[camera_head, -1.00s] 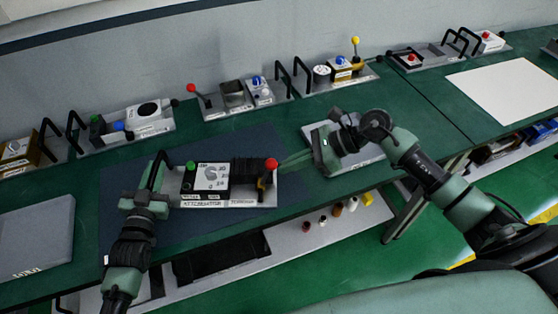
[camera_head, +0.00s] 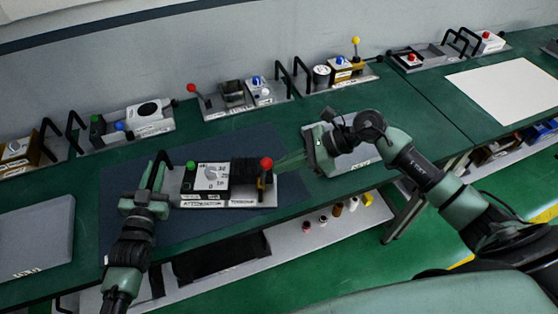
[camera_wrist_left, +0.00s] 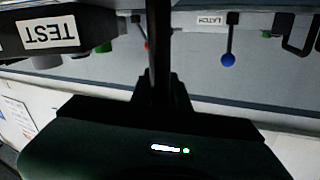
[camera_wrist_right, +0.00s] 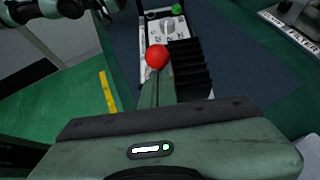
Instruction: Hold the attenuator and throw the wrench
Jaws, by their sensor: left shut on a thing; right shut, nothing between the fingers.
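The attenuator (camera_head: 213,176) is a white-faced box with a dial on a light base plate labelled ATTENUATOR and TERMINATOR, lying on a dark mat. A black handle (camera_head: 158,170) stands at its left end. My left gripper (camera_head: 152,190) is shut on this handle; the left wrist view shows a dark bar between its fingers. A lever with a red ball (camera_head: 267,163) stands at the right end, beside black fins; I see no separate wrench. My right gripper (camera_head: 282,163) is shut and empty, its tips at the red ball, which also shows in the right wrist view (camera_wrist_right: 156,56). Contact is likely but unclear.
Several modules with handles line the back of the green bench, among them a red-knobbed one (camera_head: 230,95) and a yellow-knobbed one (camera_head: 340,68). A grey plate (camera_head: 355,150) lies under my right gripper. A grey case (camera_head: 36,238) lies at left. A lower shelf holds small bottles.

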